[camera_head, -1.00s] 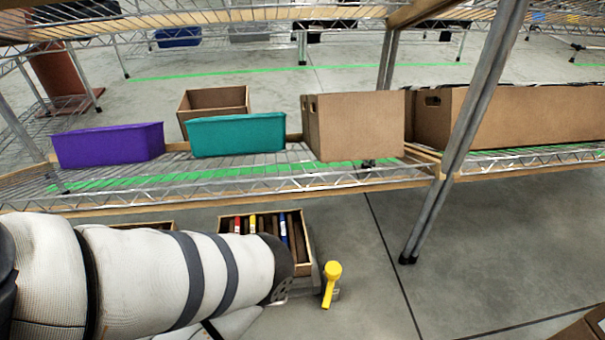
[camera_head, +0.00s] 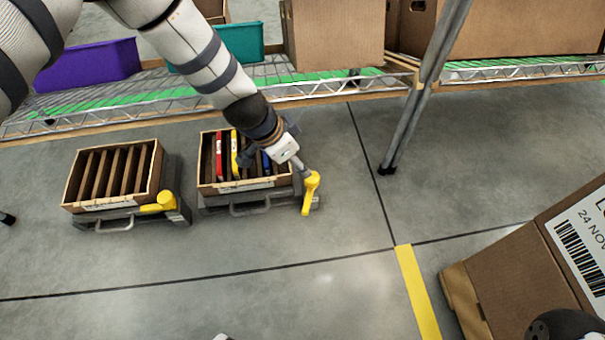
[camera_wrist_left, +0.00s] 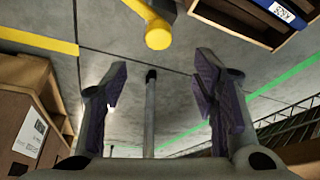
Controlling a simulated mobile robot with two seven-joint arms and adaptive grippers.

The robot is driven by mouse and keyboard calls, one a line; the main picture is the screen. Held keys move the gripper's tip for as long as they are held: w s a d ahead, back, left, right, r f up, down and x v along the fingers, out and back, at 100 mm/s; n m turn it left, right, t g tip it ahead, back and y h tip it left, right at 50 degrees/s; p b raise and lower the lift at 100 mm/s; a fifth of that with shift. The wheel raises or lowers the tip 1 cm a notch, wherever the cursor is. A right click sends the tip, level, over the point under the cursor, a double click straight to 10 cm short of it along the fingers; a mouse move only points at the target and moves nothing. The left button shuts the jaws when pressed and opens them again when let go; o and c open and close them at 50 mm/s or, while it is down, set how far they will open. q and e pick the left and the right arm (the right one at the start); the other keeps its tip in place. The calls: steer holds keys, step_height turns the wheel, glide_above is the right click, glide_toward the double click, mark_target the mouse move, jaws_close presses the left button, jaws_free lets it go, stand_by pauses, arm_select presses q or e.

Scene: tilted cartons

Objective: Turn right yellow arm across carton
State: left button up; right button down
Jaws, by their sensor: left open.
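The right carton (camera_head: 205,176) is a brown slotted box on a dark stand, holding red, yellow and blue items. The right yellow arm (camera_head: 311,195) is beside its right side, pointing down toward the floor, not across the carton front. My left gripper (camera_head: 283,150) is over the carton's right part, close to the yellow arm, and hides some of the slots. In the left wrist view the gripper (camera_wrist_left: 162,72) is open and empty. The yellow arm (camera_wrist_left: 158,32) shows there at the top, beyond the fingertips. My right gripper is not clearly seen.
A left carton (camera_head: 75,185) stands alongside, its yellow arm (camera_head: 157,203) lying sideways at the front right corner. A wire shelf (camera_head: 390,82) with purple and teal bins and brown boxes is behind. A labelled box (camera_head: 530,270) is at lower right. The front floor is clear.

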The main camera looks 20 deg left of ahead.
mark_target(311, 178)
arm_select(q)
steer(key=b+x, duration=0.5)
steer(key=x, duration=0.6)
steer(key=shift+s+f+b, duration=0.15)
steer(key=shift+f+b, duration=0.15)
steer(key=shift+b, duration=0.1)
steer(key=shift+c, duration=0.6)
jaws_close()
